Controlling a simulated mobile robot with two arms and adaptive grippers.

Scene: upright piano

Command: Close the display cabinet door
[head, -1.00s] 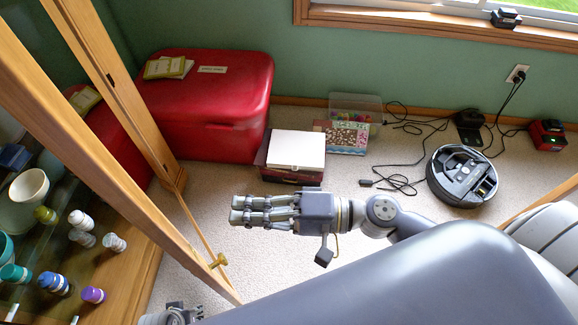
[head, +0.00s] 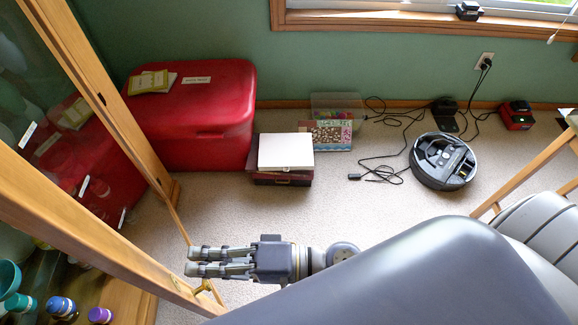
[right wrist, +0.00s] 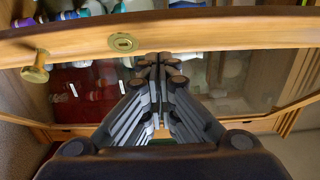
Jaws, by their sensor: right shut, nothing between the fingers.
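The display cabinet's glass door has a wooden frame (head: 105,240) running from the left edge to the lower middle of the head view. It appears to stand open, but by how much I cannot tell. Its brass knob (head: 203,287) is partly covered by my right gripper. In the right wrist view the knob (right wrist: 38,68) is left of a brass keyhole plate (right wrist: 123,42) on the frame. My right gripper (head: 190,262) is shut and empty, its fingertips in front of the frame beside the knob. Its fingertips (right wrist: 158,58) overlap the frame's edge; contact is unclear. My left gripper is out of view.
Cups and jars (head: 60,307) stand inside the cabinet. A red chest (head: 205,110) is against the green wall, with boxes (head: 285,155) beside it. A robot vacuum (head: 442,160) and loose cables (head: 385,172) lie on the carpet. Carpet in the middle is clear.

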